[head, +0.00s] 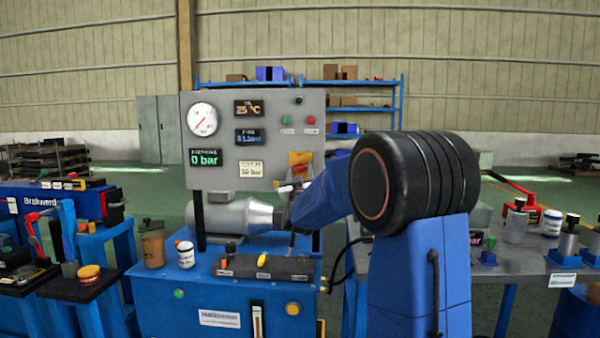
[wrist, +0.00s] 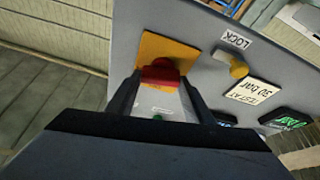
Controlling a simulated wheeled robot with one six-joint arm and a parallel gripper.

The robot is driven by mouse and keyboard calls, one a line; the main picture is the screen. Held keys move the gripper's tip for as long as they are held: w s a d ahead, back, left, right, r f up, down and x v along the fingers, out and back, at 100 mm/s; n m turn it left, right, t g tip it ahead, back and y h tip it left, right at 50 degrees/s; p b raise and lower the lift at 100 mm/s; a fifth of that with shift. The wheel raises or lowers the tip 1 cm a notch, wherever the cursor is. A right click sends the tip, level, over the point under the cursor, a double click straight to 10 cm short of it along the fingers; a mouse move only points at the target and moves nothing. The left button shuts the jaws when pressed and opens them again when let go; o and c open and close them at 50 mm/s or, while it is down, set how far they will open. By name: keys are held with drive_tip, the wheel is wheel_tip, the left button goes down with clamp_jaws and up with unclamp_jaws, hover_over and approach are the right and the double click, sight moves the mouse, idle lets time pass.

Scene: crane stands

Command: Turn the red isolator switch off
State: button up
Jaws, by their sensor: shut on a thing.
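The red isolator switch (wrist: 160,73) sits on a yellow-orange backplate (wrist: 165,52) on the grey panel (wrist: 205,78). My gripper (wrist: 163,82) has one finger on each side of the red handle and is shut on it. In the head view the yellow backplate (head: 300,157) is at the panel's lower right, with a bit of the red switch (head: 300,168) below it. My gripper (head: 291,188) is there, partly hidden by my arm. The exact angle of the handle is hard to tell.
A yellow knob (wrist: 238,68) beside a LOCK label (wrist: 235,40) is close to the switch. The panel bears a gauge (head: 202,119), displays and small buttons. A grey cylinder (head: 232,216) lies below on the blue bench (head: 150,290). Side tables hold jars and tools.

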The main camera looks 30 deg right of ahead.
drive_tip(key=n+y, duration=0.1)
drive_tip(key=n, duration=0.2)
drive_tip(key=n+y, duration=0.2)
drive_tip(key=n, duration=0.1)
drive_tip(key=shift+n+t, duration=0.3)
drive_tip(key=n+y, duration=0.2)
drive_tip(key=n, duration=0.2)
drive_tip(key=shift+r+n, duration=0.1)
drive_tip(key=shift+n, duration=0.3)
drive_tip(key=n+g+y, duration=0.1)
drive_tip(key=n, duration=0.2)
drive_tip(key=shift+n, duration=0.4)
drive_tip(key=shift+n+g+y, duration=0.5)
drive_tip(key=shift+n+g, duration=0.3)
drive_tip(key=shift+n, duration=1.1)
drive_tip(key=o, duration=1)
drive_tip(key=shift+a, duration=0.1)
drive_tip(key=shift+o, duration=0.2)
